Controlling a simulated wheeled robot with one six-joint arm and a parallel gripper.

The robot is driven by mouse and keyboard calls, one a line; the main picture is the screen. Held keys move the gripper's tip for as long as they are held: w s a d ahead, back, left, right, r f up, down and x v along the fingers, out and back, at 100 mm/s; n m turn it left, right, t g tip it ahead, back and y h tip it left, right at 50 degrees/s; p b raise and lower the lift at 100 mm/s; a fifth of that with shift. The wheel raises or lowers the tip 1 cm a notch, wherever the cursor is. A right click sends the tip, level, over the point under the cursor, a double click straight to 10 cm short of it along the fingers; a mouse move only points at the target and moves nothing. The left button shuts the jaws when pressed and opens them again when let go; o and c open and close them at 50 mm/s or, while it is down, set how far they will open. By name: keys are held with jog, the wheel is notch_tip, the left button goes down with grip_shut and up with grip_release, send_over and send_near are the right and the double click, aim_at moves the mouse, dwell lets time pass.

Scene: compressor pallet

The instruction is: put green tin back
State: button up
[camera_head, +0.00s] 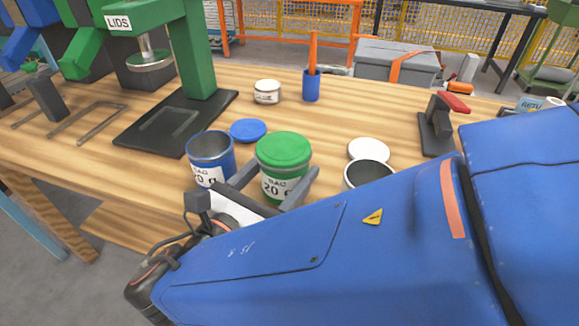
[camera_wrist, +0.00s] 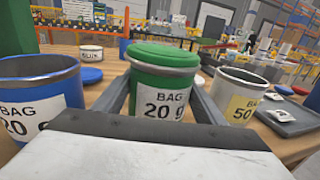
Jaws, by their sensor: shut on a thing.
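The green tin (camera_head: 284,161) has its green lid on and a label reading BAG 20 g. It stands upright near the front of the wooden table, and it also shows in the wrist view (camera_wrist: 161,85). My gripper (camera_head: 273,187) is shut on it, one finger on each side. A blue tin (camera_head: 211,157) without a lid stands just left of it, and its blue lid (camera_head: 248,130) lies on the table behind. A white tin (camera_head: 369,175) without a lid stands to the right, partly hidden by my arm; its label in the wrist view (camera_wrist: 240,98) starts with 50.
A white lid (camera_head: 368,151) lies behind the white tin. A green press marked LIDS (camera_head: 199,60) stands on a black base at the left. A blue pen cup (camera_head: 311,86), a small white jar (camera_head: 267,92) and a red-handled clamp (camera_head: 438,128) stand farther back. The table's middle is clear.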

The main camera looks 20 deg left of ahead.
jog(key=shift+f, duration=0.6)
jog(key=o, duration=1.1)
jog(key=shift+f, duration=0.15)
jog(key=shift+o, duration=0.2)
jog(key=shift+s, duration=0.25)
jog(key=s+a, duration=0.1)
jog(key=s, duration=1)
jog(key=shift+s+a, duration=0.2)
jog(key=shift+a, duration=0.2)
